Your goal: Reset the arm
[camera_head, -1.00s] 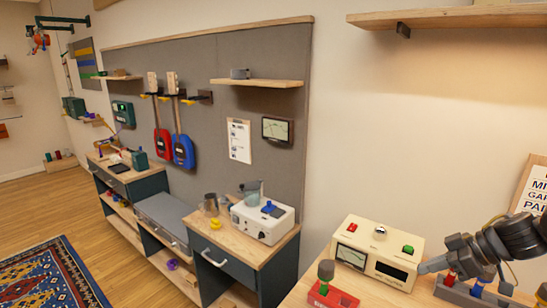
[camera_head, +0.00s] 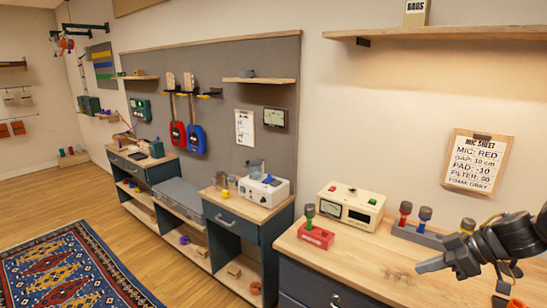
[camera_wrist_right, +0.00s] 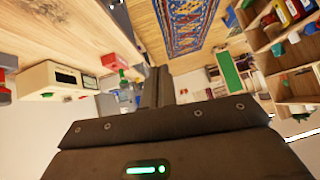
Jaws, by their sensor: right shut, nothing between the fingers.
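My right gripper (camera_head: 433,267) reaches in from the right edge of the head view, above the wooden bench at the right. Its dark fingers are together, with nothing between them. In the right wrist view its shut fingers (camera_wrist_right: 157,88) point away over the room. The cream meter box (camera_head: 344,207) stands on the bench to the left of the gripper, apart from it. My left gripper does not show in the head view.
A red block holding a green-topped mic (camera_head: 316,237) sits before the meter box. A grey rack (camera_head: 418,235) with several coloured mics stands behind my gripper. A mic sheet (camera_head: 476,161) hangs on the wall. The bench front (camera_head: 350,258) is clear.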

